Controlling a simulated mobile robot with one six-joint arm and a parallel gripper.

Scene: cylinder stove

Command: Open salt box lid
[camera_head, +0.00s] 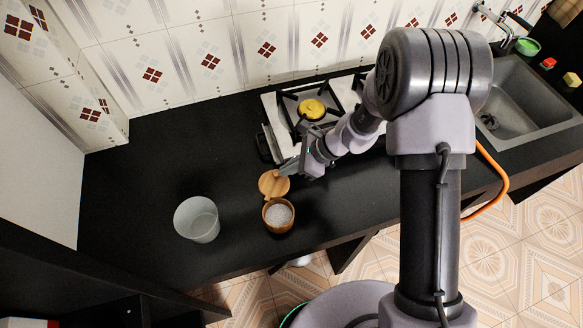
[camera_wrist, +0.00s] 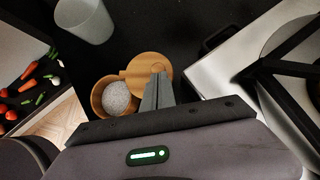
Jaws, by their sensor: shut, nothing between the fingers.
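The wooden salt box (camera_head: 268,222) stands on the black counter, with white salt (camera_head: 279,214) showing inside. Its round wooden lid (camera_head: 272,183) is swung aside, toward the back of the box, so the opening is uncovered. In the wrist view, the box (camera_wrist: 98,98) is left of the fingers and the lid (camera_wrist: 146,66) lies beyond the fingertips. My gripper (camera_head: 284,171) is shut and empty, with its tips at the lid's edge. In the wrist view, the fingers (camera_wrist: 160,84) overlap the lid; I cannot tell whether they touch it.
A translucent cup (camera_head: 197,220) stands left of the box. A white stove (camera_head: 272,114) with a yellow burner cap (camera_head: 312,109) is behind, close to my gripper. A sink (camera_head: 530,100) is at the right. The counter's left part is clear.

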